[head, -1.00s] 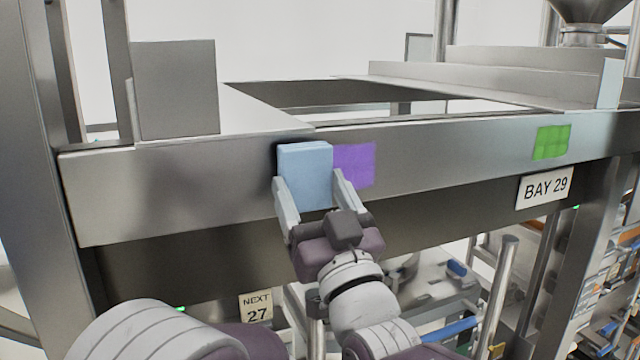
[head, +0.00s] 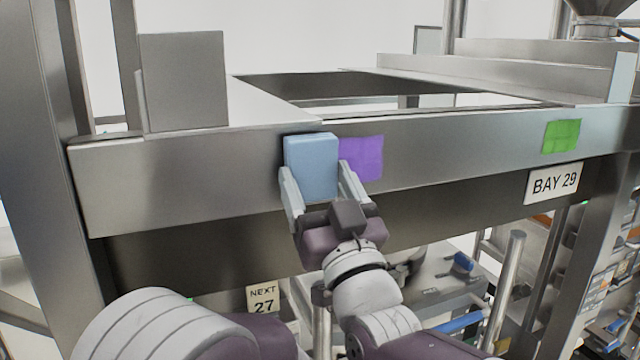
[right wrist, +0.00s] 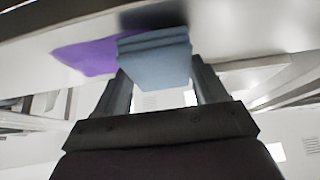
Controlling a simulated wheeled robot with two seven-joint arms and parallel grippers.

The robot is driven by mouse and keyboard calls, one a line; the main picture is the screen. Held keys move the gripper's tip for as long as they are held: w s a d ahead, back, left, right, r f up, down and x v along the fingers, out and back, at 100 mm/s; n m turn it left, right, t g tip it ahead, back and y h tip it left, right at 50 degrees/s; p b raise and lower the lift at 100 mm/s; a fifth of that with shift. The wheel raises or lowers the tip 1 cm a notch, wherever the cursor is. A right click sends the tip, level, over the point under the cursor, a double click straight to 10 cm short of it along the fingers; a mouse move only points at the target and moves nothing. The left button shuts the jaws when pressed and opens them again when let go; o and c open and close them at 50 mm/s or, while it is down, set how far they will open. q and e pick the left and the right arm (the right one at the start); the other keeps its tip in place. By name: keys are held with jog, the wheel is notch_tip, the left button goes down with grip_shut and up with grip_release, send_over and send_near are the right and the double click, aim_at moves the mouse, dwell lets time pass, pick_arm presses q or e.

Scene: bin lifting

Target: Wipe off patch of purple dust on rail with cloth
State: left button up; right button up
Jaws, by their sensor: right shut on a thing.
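The purple dust patch (head: 363,157) is on the front face of the grey metal rail (head: 440,149). The light-blue cloth (head: 312,163), a folded block, is held against or very near the rail just left of the patch; its right edge borders the purple. My right gripper (head: 319,188) is shut on the cloth, one finger on each side. The right wrist view shows the cloth (right wrist: 155,58) between the fingers, with the purple patch (right wrist: 86,57) beside it. The cloth may hide part of the patch. My left gripper is not in view.
A green patch (head: 562,136) is on the rail's right part, above a "BAY 29" sign (head: 553,183). A grey upright plate (head: 183,82) stands on the frame at left. A "NEXT 27" sign (head: 263,299) hangs below. A vertical metal post (head: 505,285) stands at lower right.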

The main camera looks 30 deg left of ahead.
jog(key=shift+w+a, duration=0.35)
jog(key=shift+a, duration=0.05)
jog(key=shift+d, duration=0.1)
